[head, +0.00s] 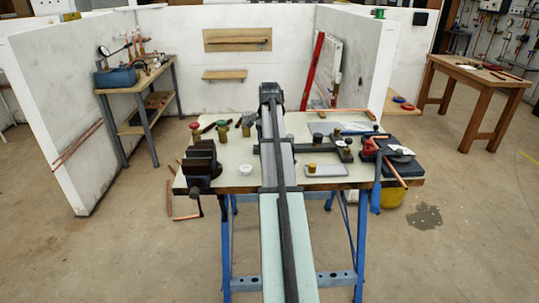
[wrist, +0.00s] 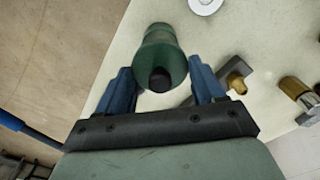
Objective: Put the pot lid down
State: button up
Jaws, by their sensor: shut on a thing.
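In the wrist view, my gripper (wrist: 164,88) has its two blue fingers on either side of a green, rounded piece with a black knob (wrist: 160,50). I take this piece to be the pot lid, held between the fingers; its full form is hard to tell. The pale bench top (wrist: 115,75) shows behind and below it; I cannot tell how large the gap is. In the head view my own arm hides the gripper and the held piece. The bench top (head: 225,180) shows on both sides of the arm.
A white round piece (wrist: 205,4) lies on the bench, with brass fittings (wrist: 295,88) at the right of the wrist view.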

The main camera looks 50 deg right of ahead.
notch_tip(320, 180, up, 2)
jog(key=shift+r, duration=0.2)
jog(key=shift+w+a+r, duration=0.1)
jog(key=shift+w+r, duration=0.05)
jog(key=shift+r, duration=0.2)
jog(key=w+a+f+n, duration=0.15)
jog(key=w+a, duration=0.25)
jog(key=w, duration=0.4)
jog(key=m, duration=0.2)
send_over(237, 160)
notch_tip(237, 160, down, 2)
jog(key=shift+n, duration=0.25)
jog(key=shift+w+f, duration=0.1)
jog(key=shift+f, duration=4.75)
jog(key=o, duration=1)
jog(key=shift+f, duration=0.15)
